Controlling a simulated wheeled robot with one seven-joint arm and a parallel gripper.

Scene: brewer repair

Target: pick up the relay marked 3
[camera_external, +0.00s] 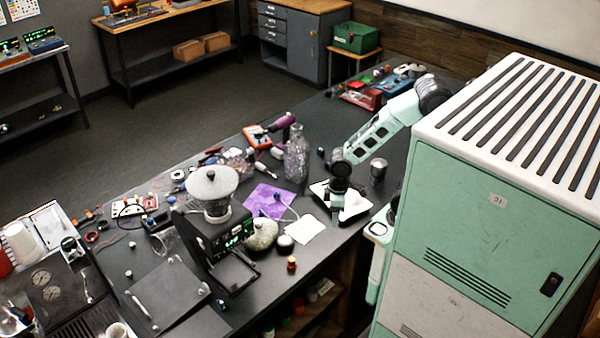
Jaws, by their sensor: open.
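My gripper (337,214) hangs low over the right part of the dark workbench (330,240). Its jaws are open, though its fingertips are small and partly hidden at this distance. A white square-edged item (320,188) shows behind and beside it; I cannot tell whether it is a tray. I cannot make out a relay with a readable 3. Anything right under my gripper is hidden by the hand.
A black brewer or grinder (215,235) stands left of a purple cloth (268,200). A mint green cabinet (490,210) fills the right side.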

